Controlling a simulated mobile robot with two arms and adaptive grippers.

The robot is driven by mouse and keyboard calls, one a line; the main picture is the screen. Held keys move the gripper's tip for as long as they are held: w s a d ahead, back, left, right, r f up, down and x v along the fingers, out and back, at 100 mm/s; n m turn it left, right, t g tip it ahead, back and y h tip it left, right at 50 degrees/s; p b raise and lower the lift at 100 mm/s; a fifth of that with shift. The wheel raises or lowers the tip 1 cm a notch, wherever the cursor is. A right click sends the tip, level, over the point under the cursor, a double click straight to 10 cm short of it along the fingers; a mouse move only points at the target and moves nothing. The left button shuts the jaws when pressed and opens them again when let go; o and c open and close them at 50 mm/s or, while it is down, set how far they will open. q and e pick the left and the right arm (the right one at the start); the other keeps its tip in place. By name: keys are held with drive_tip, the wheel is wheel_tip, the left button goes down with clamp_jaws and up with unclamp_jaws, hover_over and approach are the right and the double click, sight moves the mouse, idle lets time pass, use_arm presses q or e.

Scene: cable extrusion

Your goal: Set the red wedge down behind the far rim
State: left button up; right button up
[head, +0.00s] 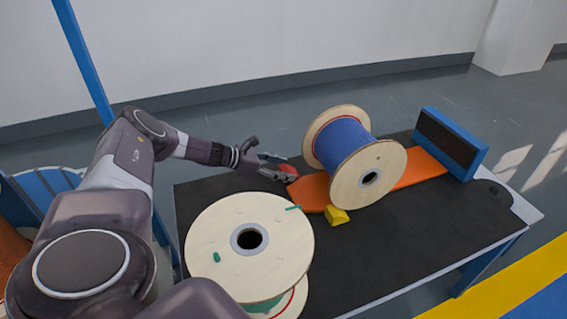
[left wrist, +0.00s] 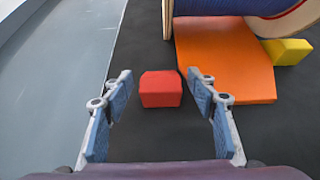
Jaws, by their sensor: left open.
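The red wedge (head: 289,170) is a small block at the far left end of the orange ramp. In the left wrist view the red wedge (left wrist: 160,89) rests on the black table top, a little apart from the orange ramp (left wrist: 224,62). My left gripper (head: 279,167) is open around it, one blue-padded finger on each side, with gaps between pads and wedge. A spool wound with blue cable (head: 342,144) stands on the ramp, its two pale rims upright. The far rim (head: 318,123) is partly hidden by the cable. My right gripper is out of view.
A yellow wedge (head: 337,215) sits by the spool's near rim. A second pale spool (head: 212,222) lies flat at the near left of the black table (head: 420,240). A blue stop block (head: 462,152) stands at the ramp's right end. The table's right front is clear.

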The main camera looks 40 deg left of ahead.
use_arm(q)
drive_tip(key=p+v, duration=0.2)
drive_tip(key=v, duration=0.5)
drive_tip(key=shift+a+r, duration=0.1)
drive_tip(key=v, duration=0.3)
drive_tip(key=shift+s+a+r+p, duration=0.15)
drive_tip(key=shift+s+p, duration=0.2)
drive_tip(key=shift+s+a+r, duration=0.2)
drive_tip(key=shift+s+r, duration=0.05)
drive_tip(key=shift+s, duration=0.15)
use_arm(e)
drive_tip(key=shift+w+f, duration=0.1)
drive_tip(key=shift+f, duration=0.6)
